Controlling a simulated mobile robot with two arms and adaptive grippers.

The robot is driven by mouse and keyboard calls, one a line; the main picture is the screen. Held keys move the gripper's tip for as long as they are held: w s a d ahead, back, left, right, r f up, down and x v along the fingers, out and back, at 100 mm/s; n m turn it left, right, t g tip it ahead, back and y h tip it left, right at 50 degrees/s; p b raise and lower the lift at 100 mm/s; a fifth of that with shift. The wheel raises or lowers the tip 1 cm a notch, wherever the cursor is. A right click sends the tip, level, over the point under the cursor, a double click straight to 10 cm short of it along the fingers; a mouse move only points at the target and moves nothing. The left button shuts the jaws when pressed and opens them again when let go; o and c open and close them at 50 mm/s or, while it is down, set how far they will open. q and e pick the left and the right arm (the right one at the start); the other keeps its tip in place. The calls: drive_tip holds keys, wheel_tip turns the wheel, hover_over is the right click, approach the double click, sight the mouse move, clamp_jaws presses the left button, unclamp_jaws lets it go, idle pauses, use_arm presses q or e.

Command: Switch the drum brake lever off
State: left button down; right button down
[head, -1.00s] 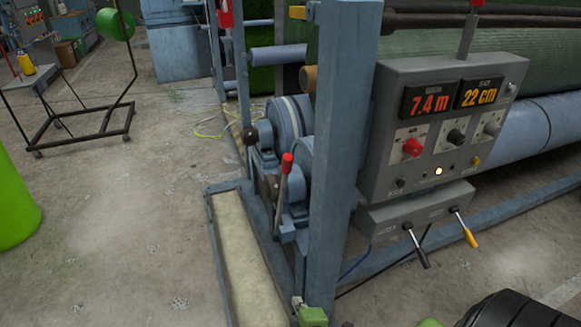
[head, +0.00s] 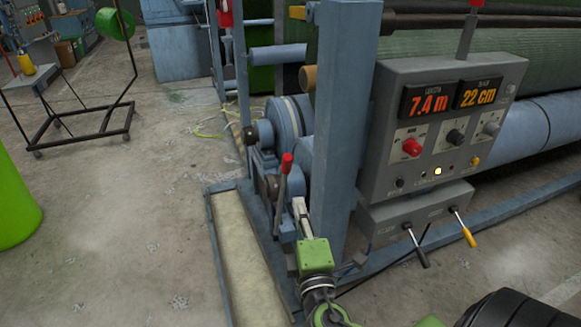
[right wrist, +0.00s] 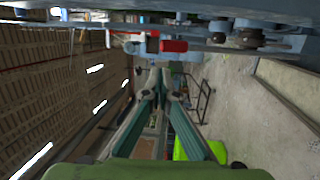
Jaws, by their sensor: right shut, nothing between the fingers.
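A lever with a red grip (head: 287,160) and a grey shaft stands upright beside the blue drum housing, left of the blue post. My right gripper (head: 299,204) is shut and empty. In the head view its tips are just below and right of the red grip, close to the shaft; contact cannot be told. In the right wrist view the red grip (right wrist: 173,46) lies sideways above the closed fingertips (right wrist: 161,72), with a visible gap. My left gripper is not in view.
The blue post (head: 340,150) stands right of the lever. A control panel (head: 380,165) bears lit readouts and knobs; black-handled (head: 418,252) and yellow-handled (head: 465,233) levers hang below. A shallow tray (head: 216,240) lies on the floor at left. Open floor lies farther left.

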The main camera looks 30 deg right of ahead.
sight(289, 159)
drive_tip(key=p+x, duration=0.4)
drive_tip(key=x, duration=0.8)
drive_tip(key=shift+w, duration=0.15)
drive_tip(key=shift+w+d, duration=0.35)
drive_tip(key=shift+w, duration=0.25)
